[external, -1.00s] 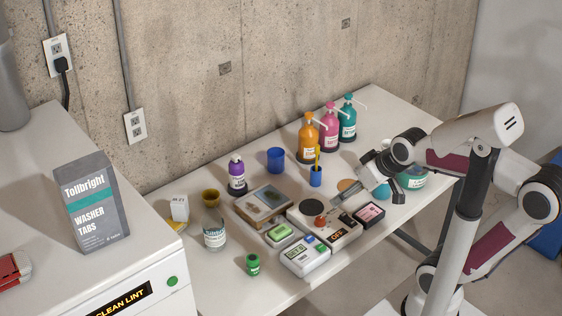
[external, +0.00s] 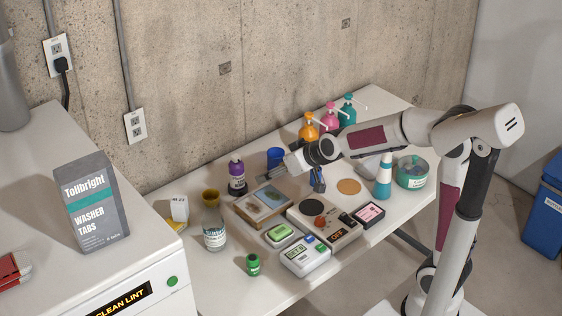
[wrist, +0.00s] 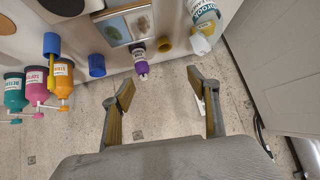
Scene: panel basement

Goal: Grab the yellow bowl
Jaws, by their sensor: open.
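The yellow bowl (external: 211,196) is small and mustard-coloured. It stands near the left end of the white table, behind the clear bottle with a label. In the wrist view the bowl (wrist: 165,45) shows beyond the fingertips, between their lines, beside the purple bottle. My gripper (external: 262,180) is in the air above the table, to the right of the bowl and near the framed picture. In the wrist view my gripper (wrist: 159,76) has its two fingers spread wide with nothing between them.
The purple bottle (external: 237,176) stands right of the bowl, close to my gripper. The clear bottle (external: 214,235) stands in front of the bowl and a white box (external: 179,208) to its left. The framed picture (external: 262,207) lies to the right. The concrete wall (external: 200,120) rises behind.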

